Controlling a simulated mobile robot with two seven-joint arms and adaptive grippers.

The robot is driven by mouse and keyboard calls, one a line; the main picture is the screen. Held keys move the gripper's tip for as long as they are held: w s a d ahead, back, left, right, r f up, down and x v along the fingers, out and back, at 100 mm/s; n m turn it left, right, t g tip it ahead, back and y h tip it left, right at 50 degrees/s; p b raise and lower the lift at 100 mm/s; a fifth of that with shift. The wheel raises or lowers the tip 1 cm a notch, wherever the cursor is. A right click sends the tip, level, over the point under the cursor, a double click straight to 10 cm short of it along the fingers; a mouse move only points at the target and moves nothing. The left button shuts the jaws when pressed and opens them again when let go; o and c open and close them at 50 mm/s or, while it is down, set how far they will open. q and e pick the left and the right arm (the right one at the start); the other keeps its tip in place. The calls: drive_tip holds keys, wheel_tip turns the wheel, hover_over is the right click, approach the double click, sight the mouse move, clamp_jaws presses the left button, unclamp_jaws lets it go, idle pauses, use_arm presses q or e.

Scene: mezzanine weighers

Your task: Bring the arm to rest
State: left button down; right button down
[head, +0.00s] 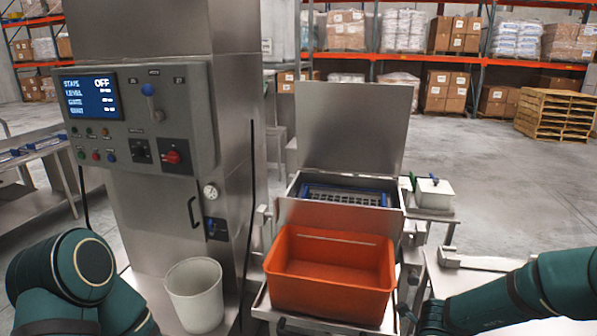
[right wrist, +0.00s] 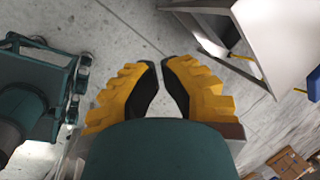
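My left arm (head: 75,275) is folded at the lower left. My left gripper is hidden below the frame.
An orange bin (head: 330,293) stands in front of the open-lidded weigher (head: 350,125). A white bucket (head: 197,298) is left of it, below the control panel (head: 140,115). A white tub (head: 434,193) stands right. A pale table (head: 465,275) lies near my right arm.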

drive_tip(key=s+a+f+n+y+b, duration=0.2)
drive_tip(key=s+a+f+n, duration=0.5)
drive_tip(key=n, duration=0.6)
drive_tip(key=s+a+f+n+g+y+b, duration=0.1)
drive_tip(key=s+a+f+n+y+b, duration=0.2)
drive_tip(key=s+a+f+n, duration=0.5)
drive_tip(key=a+f+n, duration=0.1)
drive_tip(key=a+n, duration=0.3)
drive_tip(key=n, duration=0.1)
drive_tip(key=shift+f+y, duration=0.15)
drive_tip(key=shift+y, duration=0.25)
